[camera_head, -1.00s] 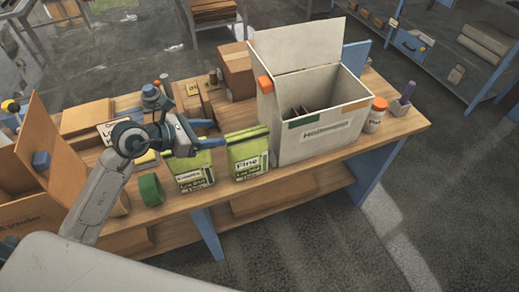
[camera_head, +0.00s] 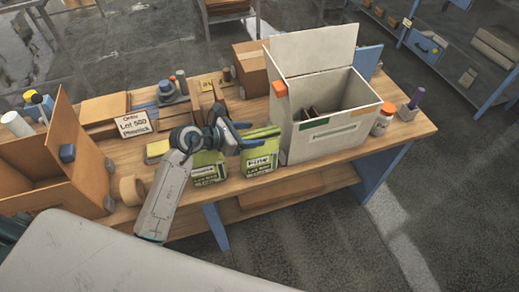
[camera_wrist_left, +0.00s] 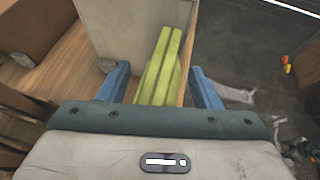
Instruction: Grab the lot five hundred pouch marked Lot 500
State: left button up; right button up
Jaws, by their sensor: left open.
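Two green pouches stand at the front of the wooden table. The left pouch (camera_head: 207,172) is partly covered by my left arm. The right pouch (camera_head: 261,157), beside the white box, reads "Fine" with smaller lot print that is hard to read. A sign (camera_head: 131,125) behind them reads Lot 500. My left gripper (camera_head: 245,133) is open above the pouches, close to the right one's top. In the left wrist view, a green pouch (camera_wrist_left: 162,65) shows between the blue open fingers (camera_wrist_left: 160,88); I cannot tell contact. My right gripper is not seen.
The large open white box (camera_head: 335,133) stands right of the pouches, with an orange-capped jar (camera_head: 383,119) beyond it. A cardboard box (camera_head: 45,165), a tape roll (camera_head: 132,190) and a yellow block (camera_head: 157,150) lie to the left. Free floor lies in front.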

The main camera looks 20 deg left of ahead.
pick_arm(q)
jog(key=shift+w+d+f, duration=0.3)
jog(key=shift+w+d, duration=0.05)
grip_shut()
jog(key=shift+r, duration=0.1)
